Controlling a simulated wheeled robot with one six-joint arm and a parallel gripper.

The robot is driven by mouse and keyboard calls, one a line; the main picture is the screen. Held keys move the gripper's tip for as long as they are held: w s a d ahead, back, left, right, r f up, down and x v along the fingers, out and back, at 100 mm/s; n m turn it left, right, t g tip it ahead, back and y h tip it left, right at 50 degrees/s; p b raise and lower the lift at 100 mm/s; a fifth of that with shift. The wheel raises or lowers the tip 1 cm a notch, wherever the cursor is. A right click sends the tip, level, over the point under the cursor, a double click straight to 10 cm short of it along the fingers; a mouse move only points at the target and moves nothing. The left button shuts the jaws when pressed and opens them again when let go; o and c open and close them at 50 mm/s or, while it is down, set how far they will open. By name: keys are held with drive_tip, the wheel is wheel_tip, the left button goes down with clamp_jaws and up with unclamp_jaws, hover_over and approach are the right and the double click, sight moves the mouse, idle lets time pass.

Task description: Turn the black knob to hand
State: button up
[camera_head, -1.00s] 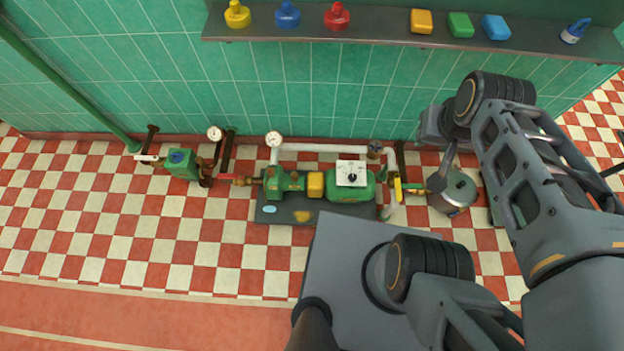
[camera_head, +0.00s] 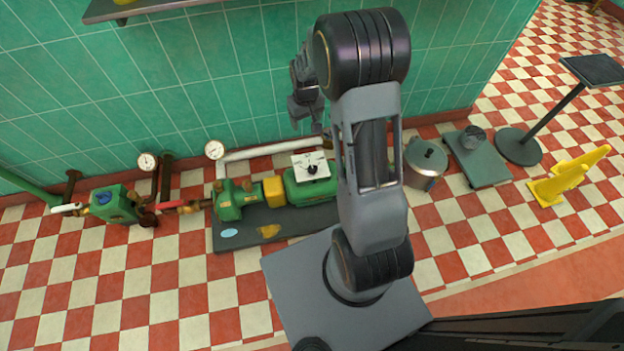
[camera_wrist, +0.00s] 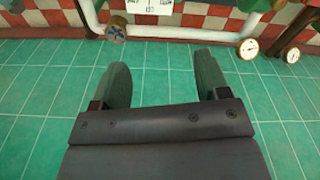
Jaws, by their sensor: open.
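The black knob (camera_head: 312,169) sits at the middle of a white marked plate (camera_head: 300,160) on top of the green pump (camera_head: 309,187). In the wrist view only an edge of the white plate (camera_wrist: 152,5) shows at the top, and the knob cannot be made out. My gripper (camera_head: 306,114) is near the tiled wall, above and behind the plate in the head view. In the wrist view my gripper (camera_wrist: 162,70) has its two fingers apart with nothing between them, and the tiled wall fills the background.
A white pipe (camera_head: 262,151) runs behind the pump, with a round gauge (camera_head: 214,150) at its left. A brown round valve wheel (camera_wrist: 117,25) shows near the left finger. A grey pot (camera_head: 425,163) stands right of my arm.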

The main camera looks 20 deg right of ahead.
drive_tip(key=g+b, duration=0.1)
drive_tip(key=b, duration=0.4)
hover_over(312, 167)
wheel_tip(312, 167, down, 19)
wheel_tip(312, 167, down, 14)
drive_tip(key=b, duration=0.5)
drive_tip(key=shift+s+r, duration=0.1)
drive_tip(key=shift+r, duration=0.15)
drive_tip(key=c, duration=0.9)
